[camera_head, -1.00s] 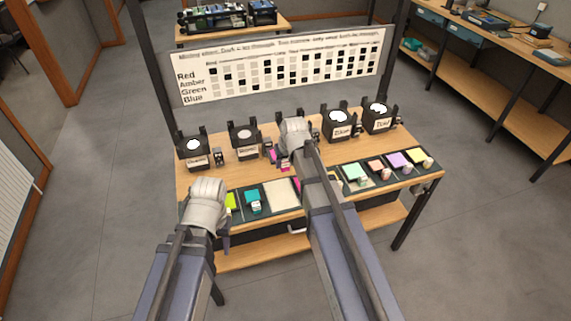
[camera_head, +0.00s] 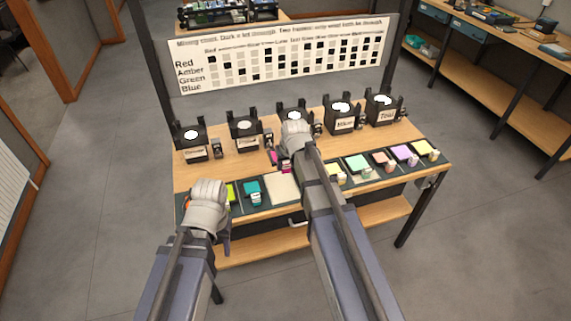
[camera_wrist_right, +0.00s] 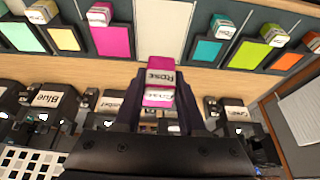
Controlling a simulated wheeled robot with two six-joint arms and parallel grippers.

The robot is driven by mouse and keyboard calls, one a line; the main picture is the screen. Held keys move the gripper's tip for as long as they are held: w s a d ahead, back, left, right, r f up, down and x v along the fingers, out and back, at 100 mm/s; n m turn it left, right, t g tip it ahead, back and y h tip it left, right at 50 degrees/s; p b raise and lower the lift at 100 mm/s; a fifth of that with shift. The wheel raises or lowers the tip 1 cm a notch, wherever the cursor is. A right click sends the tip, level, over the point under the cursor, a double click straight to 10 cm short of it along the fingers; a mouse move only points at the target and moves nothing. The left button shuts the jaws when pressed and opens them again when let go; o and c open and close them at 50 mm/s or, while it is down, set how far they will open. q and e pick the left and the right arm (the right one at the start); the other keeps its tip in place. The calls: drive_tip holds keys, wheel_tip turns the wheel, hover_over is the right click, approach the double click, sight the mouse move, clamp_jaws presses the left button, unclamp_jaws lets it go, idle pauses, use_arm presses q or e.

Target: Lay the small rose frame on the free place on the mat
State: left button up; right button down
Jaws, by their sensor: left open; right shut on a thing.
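The small rose frame, with a pink block labelled "ROSE" (camera_wrist_right: 160,78), is held between the dark fingers of my right gripper (camera_wrist_right: 160,100). In the head view its pink parts (camera_head: 286,168) show just below the right gripper, above the table. The free place (camera_wrist_right: 165,28) is a bare pale rectangle on the dark mat (camera_wrist_right: 262,15), between a magenta frame and a teal frame. It also shows in the head view (camera_head: 281,189), in front of the held frame. My left gripper (camera_head: 208,203) is open over the mat's left end; its fingertips are largely hidden.
A magenta frame (camera_wrist_right: 112,42) and a teal frame (camera_wrist_right: 206,51) lie either side of the free place. Further coloured frames with labelled blocks fill the mat. Several black lamps (camera_head: 343,115) stand along the table's back, below a chart board (camera_head: 285,55).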

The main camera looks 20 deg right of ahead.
drive_tip(key=b, duration=1.1)
hover_over(284, 193)
drive_tip(key=s, duration=0.2)
drive_tip(key=shift+w+d+f, duration=0.1)
drive_tip(key=shift+w+f, duration=0.05)
drive_tip(key=shift+f, duration=5.45)
drive_tip(key=shift+f+b, duration=1.1)
drive_tip(key=shift+f, duration=0.3)
drive_tip(key=shift+c, duration=2)
unclamp_jaws()
drive_tip(key=shift+r, duration=0.1)
drive_tip(key=shift+r, duration=0.1)
drive_tip(key=w+r+p+v, duration=0.1)
drive_tip(key=w+p+v, duration=0.1)
drive_tip(key=p+v, duration=1.2)
drive_tip(key=shift+w, duration=0.25)
